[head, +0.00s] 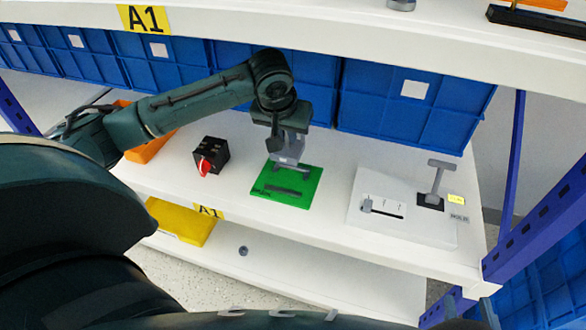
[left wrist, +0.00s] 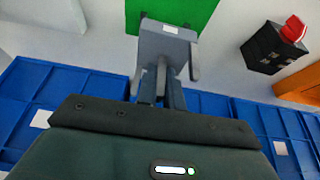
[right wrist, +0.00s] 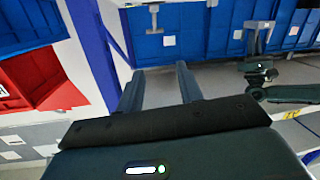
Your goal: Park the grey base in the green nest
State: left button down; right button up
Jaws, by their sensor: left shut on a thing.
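The green nest (head: 302,199) is a flat green plate on the white shelf, with dark grey bars on it. The grey base (head: 288,148) hangs from my left gripper (head: 285,128) at the plate's far side; I cannot tell whether it touches the plate. In the left wrist view, the grey base (left wrist: 165,48) sits at the fingertips of my left gripper (left wrist: 161,90), which is shut on its stem, and the green nest (left wrist: 198,8) is partly hidden behind it. My right gripper (right wrist: 159,78) is open and empty in the right wrist view.
A black box (head: 209,153) with a red switch stands left of the nest. A white plate (head: 372,227) with a slider and a grey T-shaped handle (head: 438,178) stands at right. Blue bins (head: 410,105) line the back. An upper shelf (head: 340,28) hangs above.

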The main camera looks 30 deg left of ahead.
aim_at(287, 148)
pick_arm(q)
notch_tip(287, 148, down, 5)
jog(key=shift+s+r+b, duration=0.15)
jog(key=shift+r+b, duration=0.05)
jog(key=shift+b, duration=0.5)
notch_tip(287, 148, down, 3)
jog(key=shift+f+b, duration=0.1)
jog(key=shift+b, duration=0.6)
jog(key=shift+f, duration=0.35)
pick_arm(e)
jog(key=shift+s+a+n+t+y, duration=0.25)
jog(key=shift+a+n+t+y, duration=0.6)
jog(key=shift+y, duration=0.35)
jog(key=shift+d+r, duration=0.1)
jog(key=shift+d, duration=0.05)
pick_arm(q)
jog(key=c, duration=1.5)
grip_release()
jog(key=shift+f, duration=0.1)
jog(key=shift+c, duration=0.2)
